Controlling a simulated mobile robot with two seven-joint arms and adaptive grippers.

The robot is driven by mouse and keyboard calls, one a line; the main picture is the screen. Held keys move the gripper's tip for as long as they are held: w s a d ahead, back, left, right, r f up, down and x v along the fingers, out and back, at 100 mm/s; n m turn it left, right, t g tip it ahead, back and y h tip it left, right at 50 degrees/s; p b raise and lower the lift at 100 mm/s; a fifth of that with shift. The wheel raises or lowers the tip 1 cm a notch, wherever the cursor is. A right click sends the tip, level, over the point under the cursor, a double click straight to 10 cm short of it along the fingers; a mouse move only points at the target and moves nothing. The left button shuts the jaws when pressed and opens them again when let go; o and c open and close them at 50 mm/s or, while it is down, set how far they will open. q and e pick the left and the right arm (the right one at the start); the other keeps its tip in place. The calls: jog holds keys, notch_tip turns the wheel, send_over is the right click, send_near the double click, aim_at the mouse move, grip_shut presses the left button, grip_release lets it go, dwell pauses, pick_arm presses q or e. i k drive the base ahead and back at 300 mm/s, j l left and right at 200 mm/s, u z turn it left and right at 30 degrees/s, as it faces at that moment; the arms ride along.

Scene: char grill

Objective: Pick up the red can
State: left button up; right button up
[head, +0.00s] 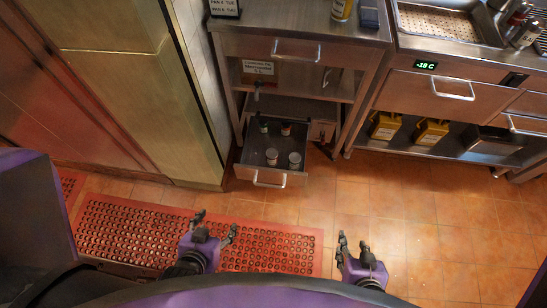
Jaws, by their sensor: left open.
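I cannot make out a clearly red can. The pulled-out steel drawer (262,179) under the middle counter holds two pale-topped round containers (283,158) and a small reddish-topped item (286,129) too small to identify. A yellow-labelled can (341,9) stands on the counter top. My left gripper (215,224) is open and empty above the red floor mat, in front of and below the drawer. My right gripper (353,242) has its fingers apart with nothing between them, over the tiles to the right of the mat. Both grippers are well apart from the drawer.
A tall metal cabinet (130,70) stands left of the counter. The perforated red mat (265,240) lies on the floor. At right, a steel grill unit (425,90) carries bottles on top and yellow containers (385,126) on its lower shelf. The floor at right is clear.

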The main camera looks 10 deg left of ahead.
aim_at(272, 153)
jog(key=i+l+u, duration=0.1)
jog(key=l+u, duration=0.3)
jog(key=l, duration=0.2)
jog(key=l+u, duration=0.4)
jog(key=l, duration=0.15)
jog(key=k+l+u, duration=0.1)
jog(key=l+u, duration=0.3)
jog(key=l, duration=0.15)
